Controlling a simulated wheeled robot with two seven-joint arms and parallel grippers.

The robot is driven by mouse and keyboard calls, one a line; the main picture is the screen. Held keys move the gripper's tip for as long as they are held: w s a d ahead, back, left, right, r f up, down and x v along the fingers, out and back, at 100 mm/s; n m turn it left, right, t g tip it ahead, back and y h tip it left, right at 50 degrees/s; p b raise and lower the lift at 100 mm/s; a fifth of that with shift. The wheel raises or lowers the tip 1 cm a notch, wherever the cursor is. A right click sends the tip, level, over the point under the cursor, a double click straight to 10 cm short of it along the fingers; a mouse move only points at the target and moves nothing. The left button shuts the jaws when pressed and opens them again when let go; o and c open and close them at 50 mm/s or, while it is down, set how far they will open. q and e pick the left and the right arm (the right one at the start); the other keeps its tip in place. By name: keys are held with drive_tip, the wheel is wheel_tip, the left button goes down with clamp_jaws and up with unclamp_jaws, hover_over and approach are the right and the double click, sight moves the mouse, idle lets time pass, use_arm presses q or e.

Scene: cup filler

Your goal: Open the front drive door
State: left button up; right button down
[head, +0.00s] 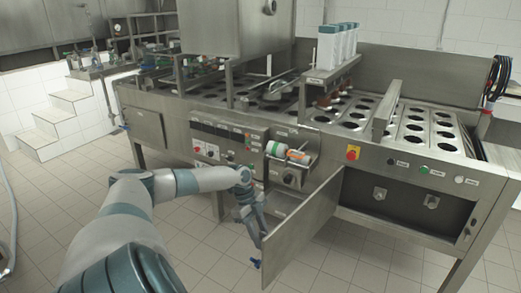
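The front drive door (303,230) is a flat steel panel on the front of the cup filler (240,108). It stands swung outward, away from the machine. The dark drive compartment (405,203) shows open to its right, with two small light metal fittings inside. A small blue part (255,263) sits at the door's lower left edge. My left arm reaches in from the left, and its gripper (259,229) is at the door's free left edge. Whether the fingers touch or grip the door is too small to tell. My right gripper is not in view.
Control panels with a red knob on yellow (352,153) and several buttons run along the machine's front. A closed door (143,128) is at the machine's left end. White tiled steps (60,115) stand at the left. The tiled floor in front is clear.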

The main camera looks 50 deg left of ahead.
use_arm(q)
drive_tip(key=shift+a+r, duration=0.1)
